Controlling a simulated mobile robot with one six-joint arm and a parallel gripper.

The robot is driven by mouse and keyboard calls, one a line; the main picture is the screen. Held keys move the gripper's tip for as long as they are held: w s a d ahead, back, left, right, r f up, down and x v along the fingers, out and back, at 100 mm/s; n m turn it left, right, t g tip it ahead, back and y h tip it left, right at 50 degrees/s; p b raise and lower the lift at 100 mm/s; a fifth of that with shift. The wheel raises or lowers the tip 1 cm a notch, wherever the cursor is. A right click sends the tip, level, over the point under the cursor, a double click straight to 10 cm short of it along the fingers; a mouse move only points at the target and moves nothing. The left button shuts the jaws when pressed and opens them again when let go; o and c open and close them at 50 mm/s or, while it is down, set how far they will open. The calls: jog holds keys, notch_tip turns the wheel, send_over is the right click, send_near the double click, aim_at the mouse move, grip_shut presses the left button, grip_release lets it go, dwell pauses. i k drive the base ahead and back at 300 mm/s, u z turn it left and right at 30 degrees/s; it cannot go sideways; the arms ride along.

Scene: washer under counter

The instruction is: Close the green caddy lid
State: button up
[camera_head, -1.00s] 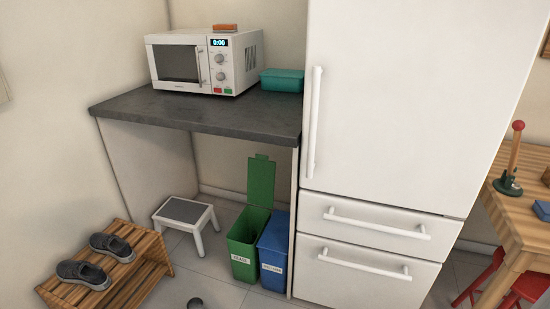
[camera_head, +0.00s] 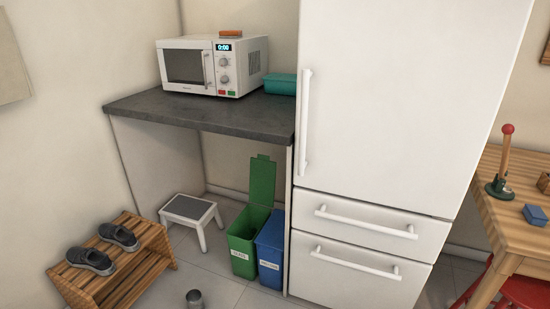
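The green caddy (camera_head: 243,240) stands on the floor under the counter, at its right end. Its green lid (camera_head: 262,180) is open and stands upright at the back of the caddy. The caddy has a white label on its front. A blue caddy (camera_head: 270,252) with its lid shut stands close beside it on the right. I cannot see my gripper in this view.
A step stool (camera_head: 189,208) stands left of the caddies. A wooden rack (camera_head: 125,270) with shoes is further left. The counter (camera_head: 190,112) is above, the fridge (camera_head: 365,230) to the right. A small grey cylinder (camera_head: 194,300) shows at the bottom edge; I cannot tell what it is.

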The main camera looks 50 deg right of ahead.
aim_at(262, 171)
jog(key=u, duration=0.15)
jog(key=i, duration=0.9)
jog(key=z, duration=0.05)
